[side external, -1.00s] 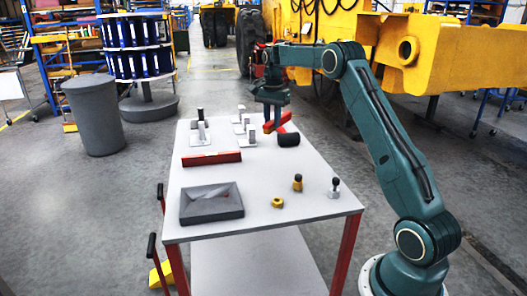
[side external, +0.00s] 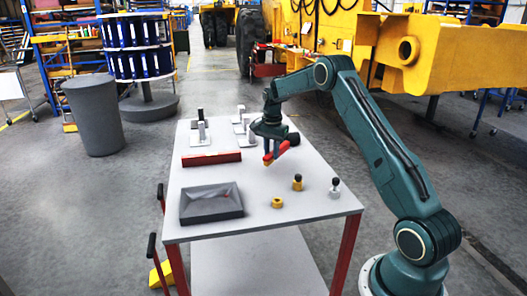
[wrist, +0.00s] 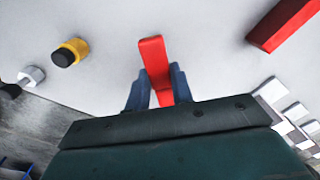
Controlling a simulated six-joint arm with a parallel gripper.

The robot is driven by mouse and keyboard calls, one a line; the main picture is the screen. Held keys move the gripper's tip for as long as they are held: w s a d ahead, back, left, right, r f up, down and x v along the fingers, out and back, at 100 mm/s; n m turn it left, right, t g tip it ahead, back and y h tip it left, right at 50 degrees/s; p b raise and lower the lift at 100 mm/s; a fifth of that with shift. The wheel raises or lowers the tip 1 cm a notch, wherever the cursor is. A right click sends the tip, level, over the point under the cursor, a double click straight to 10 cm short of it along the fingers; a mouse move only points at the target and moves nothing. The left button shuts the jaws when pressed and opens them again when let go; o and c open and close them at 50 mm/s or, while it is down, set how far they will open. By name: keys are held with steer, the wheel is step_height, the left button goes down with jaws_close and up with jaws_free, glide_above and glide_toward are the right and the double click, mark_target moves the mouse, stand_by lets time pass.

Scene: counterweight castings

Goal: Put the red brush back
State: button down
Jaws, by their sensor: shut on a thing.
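The red brush (side external: 283,148) is in my gripper (side external: 269,156) over the right middle of the table. It sits tilted in the side view, with a yellowish lower end. In the wrist view my gripper (wrist: 156,90) is shut on the brush (wrist: 152,58), with one blue finger on each side and the red part reaching out past them. I cannot tell how high the brush is above the tabletop (side external: 250,180).
A red bar (side external: 211,158) and a grey tray (side external: 211,218) lie left. White stands (side external: 201,138) are at the back, a black cylinder (side external: 293,138) behind my gripper.

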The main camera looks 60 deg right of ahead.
mark_target(272, 161)
steer(key=shift+f, duration=2.05)
steer(key=shift+f, duration=0.1)
steer(key=c, duration=1.2)
jaws_free()
step_height(272, 161, up, 12)
steer(key=shift+f, duration=0.2)
steer(key=shift+r, duration=0.35)
